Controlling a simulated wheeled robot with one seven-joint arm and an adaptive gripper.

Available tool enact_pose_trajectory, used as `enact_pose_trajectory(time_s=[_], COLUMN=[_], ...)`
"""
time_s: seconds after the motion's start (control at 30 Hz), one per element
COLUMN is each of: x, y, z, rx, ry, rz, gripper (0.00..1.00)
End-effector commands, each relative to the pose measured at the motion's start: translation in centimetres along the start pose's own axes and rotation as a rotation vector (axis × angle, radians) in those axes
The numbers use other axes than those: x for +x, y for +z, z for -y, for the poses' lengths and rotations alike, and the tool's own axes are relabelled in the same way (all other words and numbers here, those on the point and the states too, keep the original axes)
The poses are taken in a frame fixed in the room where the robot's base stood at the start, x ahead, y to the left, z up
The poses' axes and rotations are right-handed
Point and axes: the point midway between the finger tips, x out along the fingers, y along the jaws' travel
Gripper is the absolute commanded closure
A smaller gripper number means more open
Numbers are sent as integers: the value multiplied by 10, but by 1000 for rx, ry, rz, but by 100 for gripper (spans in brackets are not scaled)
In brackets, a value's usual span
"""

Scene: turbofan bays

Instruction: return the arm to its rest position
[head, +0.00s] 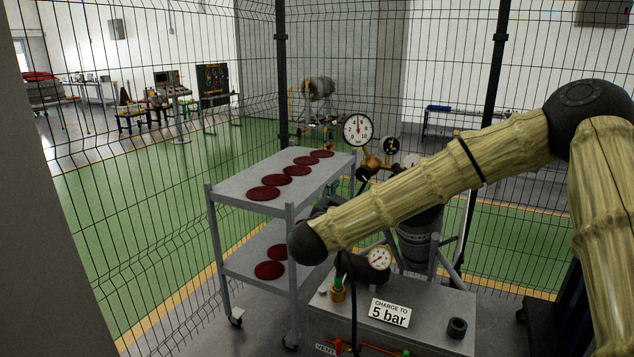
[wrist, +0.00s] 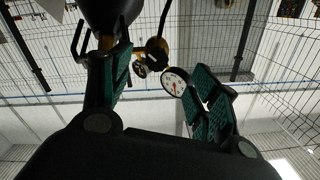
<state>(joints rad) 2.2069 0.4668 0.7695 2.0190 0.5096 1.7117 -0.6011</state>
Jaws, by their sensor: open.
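My arm reaches in from the right in the head view, bent at a dark upper joint, with its forearm sloping down left to a dark rounded joint above the bench. My gripper (wrist: 160,72) shows in the wrist view, its two green-padded fingers spread apart with nothing held between them.
A grey trolley (head: 229,188) carries several dark red discs on two shelves. A bench (head: 438,308) below my forearm holds a small gauge (head: 379,258), a "CHARGE TO 5 bar" sign (head: 389,312) and a black ring (head: 457,327). A large gauge (head: 358,130) stands behind. Wire fencing encloses this.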

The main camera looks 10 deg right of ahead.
Motion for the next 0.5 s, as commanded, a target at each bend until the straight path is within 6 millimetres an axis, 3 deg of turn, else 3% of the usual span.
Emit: enact_pose_trajectory(time_s=[0.27,0.5], x=[-36,-89], y=[138,256], z=[-29,-81], rx=[-112,-212], ry=[-156,-267], rz=[199,431], gripper=[39,39])
